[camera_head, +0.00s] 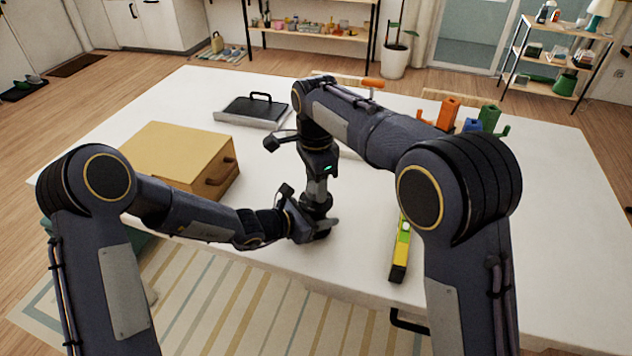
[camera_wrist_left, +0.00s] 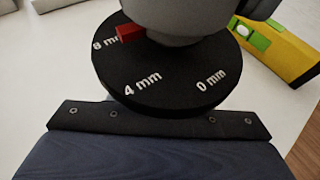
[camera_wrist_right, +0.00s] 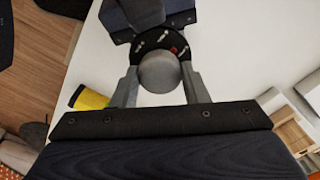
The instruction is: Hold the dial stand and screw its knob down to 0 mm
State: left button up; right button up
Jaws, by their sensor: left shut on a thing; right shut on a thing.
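The dial stand has a black round dial (camera_wrist_left: 150,88) marked 8 mm, 4 mm and 0 mm. Its red pointer (camera_wrist_left: 129,32) is beside the 8 mm mark. A grey knob (camera_wrist_right: 159,73) sits on top, between the two fingers of my right gripper (camera_wrist_right: 160,88), which comes from above and is shut on it. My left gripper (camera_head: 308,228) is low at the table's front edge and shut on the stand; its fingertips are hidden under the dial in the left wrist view. In the head view the grippers mostly cover the stand.
A yellow and green spirit level (camera_head: 400,250) lies to the right. A tan box with a handle (camera_head: 178,160) stands to the left. A black-handled tray (camera_head: 252,110) is behind. Orange, blue and green items (camera_head: 489,117) stand at the back right. The white table is clear around the stand.

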pick_arm(q)
jog(key=shift+s+a+f, duration=0.1)
jog(key=shift+a+f, duration=0.1)
jog(key=shift+f, duration=0.25)
pick_arm(e)
jog(key=n, duration=0.4)
jog(key=shift+a+r+n, duration=0.1)
jog(key=shift+r+n, duration=0.25)
jog(key=shift+n, duration=0.05)
jog(key=n, duration=0.4)
jog(key=shift+n, duration=0.3)
jog(key=n, duration=0.5)
jog(key=shift+n, duration=2.4)
jog(key=o, duration=0.7)
jog(key=shift+c, duration=0.2)
pick_arm(q)
jog(key=shift+s, duration=0.1)
pick_arm(e)
jog(key=shift+o, duration=0.2)
jog(key=shift+f, duration=0.1)
pick_arm(q)
jog(key=shift+r, duration=0.1)
